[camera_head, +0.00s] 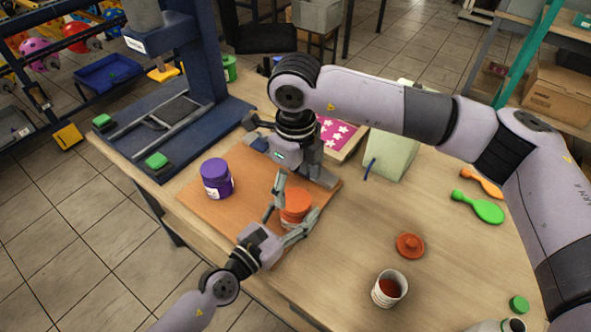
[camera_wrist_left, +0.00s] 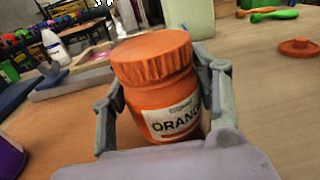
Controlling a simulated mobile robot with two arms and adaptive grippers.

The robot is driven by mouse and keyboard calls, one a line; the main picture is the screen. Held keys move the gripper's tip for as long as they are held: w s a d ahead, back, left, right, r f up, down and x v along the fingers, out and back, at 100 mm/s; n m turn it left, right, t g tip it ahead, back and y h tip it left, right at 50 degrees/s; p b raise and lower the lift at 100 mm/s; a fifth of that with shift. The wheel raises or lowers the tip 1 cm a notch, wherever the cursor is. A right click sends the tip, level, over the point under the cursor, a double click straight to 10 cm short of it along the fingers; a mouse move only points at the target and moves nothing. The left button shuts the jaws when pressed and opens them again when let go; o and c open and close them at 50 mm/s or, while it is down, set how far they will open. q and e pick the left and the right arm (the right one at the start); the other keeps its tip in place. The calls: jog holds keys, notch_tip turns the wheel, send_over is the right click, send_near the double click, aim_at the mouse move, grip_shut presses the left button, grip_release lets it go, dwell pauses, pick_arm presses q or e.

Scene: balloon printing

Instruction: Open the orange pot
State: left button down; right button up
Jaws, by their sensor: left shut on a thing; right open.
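The orange pot (camera_head: 296,203) stands upright on the brown board (camera_head: 246,178). In the left wrist view the pot (camera_wrist_left: 165,95) shows its white label reading "ORAN…", and its ridged orange lid (camera_wrist_left: 152,46) is on it. My left gripper (camera_head: 292,212) is shut on the pot's body, one finger on each side below the lid. My right gripper (camera_head: 290,158) is open above the board, just behind the pot and apart from it. Its fingertips are partly hidden in the head view.
A purple pot (camera_head: 216,178) stands on the board's left. An open white pot with red contents (camera_head: 389,289), a red lid (camera_head: 410,246) and a green lid (camera_head: 519,304) are at the right. A blue press (camera_head: 190,90) stands at the back left. Green and orange tools (camera_head: 478,207) lie right.

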aim_at(296, 199)
jog(key=shift+f, duration=2.2)
jog(key=c, duration=1.2)
jog(key=shift+n, duration=0.3)
jog(key=shift+r, duration=0.25)
jog(key=shift+r, duration=0.9)
